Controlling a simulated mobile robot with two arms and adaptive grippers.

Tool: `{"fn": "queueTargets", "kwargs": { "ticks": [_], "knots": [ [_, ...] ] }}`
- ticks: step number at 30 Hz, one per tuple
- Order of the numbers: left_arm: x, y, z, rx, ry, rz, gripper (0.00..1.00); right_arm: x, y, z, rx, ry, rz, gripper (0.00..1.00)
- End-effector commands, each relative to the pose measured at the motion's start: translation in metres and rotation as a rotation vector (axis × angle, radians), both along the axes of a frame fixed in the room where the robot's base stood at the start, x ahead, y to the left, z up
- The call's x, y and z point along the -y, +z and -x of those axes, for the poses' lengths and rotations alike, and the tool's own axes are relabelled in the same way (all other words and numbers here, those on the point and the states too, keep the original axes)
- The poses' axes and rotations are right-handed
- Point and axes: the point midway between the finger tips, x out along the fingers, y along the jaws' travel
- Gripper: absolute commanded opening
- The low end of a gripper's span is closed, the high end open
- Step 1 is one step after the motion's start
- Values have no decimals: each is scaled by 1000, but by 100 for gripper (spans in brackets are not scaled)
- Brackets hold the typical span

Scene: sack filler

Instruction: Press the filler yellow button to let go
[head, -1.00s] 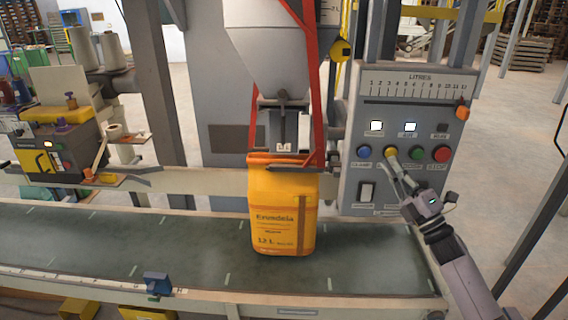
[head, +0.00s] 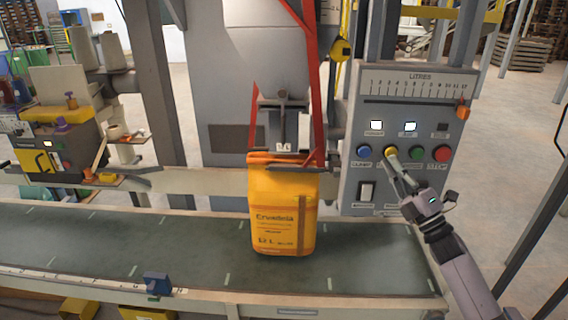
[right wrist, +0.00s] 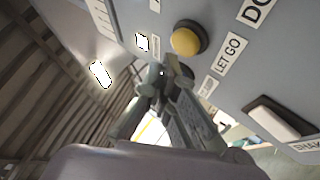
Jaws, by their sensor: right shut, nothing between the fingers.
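The yellow button (head: 391,151) sits between the blue and green buttons on the grey control panel (head: 400,90). It also shows round and bright in the right wrist view (right wrist: 186,41), with a "LET GO" label (right wrist: 230,55) beside it. My right gripper (head: 395,163) is shut and empty, its fingertips just below the yellow button in the head view. In the wrist view the fingertips are close to the button, with a small gap in the picture; contact cannot be told. A yellow sack (head: 284,205) stands upright under the filler spout (head: 283,130). My left gripper is not in view.
The blue (head: 364,151), green (head: 417,153) and red (head: 442,153) buttons are close by in the same row. A white rocker switch (head: 367,191) is below them. The sack stands on a dark green conveyor (head: 180,245). Two lamps above the buttons are lit.

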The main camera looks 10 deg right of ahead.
Motion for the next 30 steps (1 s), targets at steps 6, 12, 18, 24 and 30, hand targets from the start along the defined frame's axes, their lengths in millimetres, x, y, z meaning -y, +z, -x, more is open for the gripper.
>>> {"fn": "queueTargets", "kwargs": {
  "ticks": [6, 12, 18, 24, 30],
  "knots": [
    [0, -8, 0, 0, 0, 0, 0, 2, 0, -6, 2, -1, 1, 0],
    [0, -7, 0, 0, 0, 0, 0, 2, 0, -7, 0, -1, 1, 0],
    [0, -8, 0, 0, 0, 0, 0, 2, 0, -7, 0, -1, 1, 0],
    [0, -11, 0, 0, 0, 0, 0, 2, 0, -9, 2, 0, 2, 0],
    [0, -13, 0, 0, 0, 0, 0, 3, 0, -12, 1, 0, 1, 0]
  ]
}}
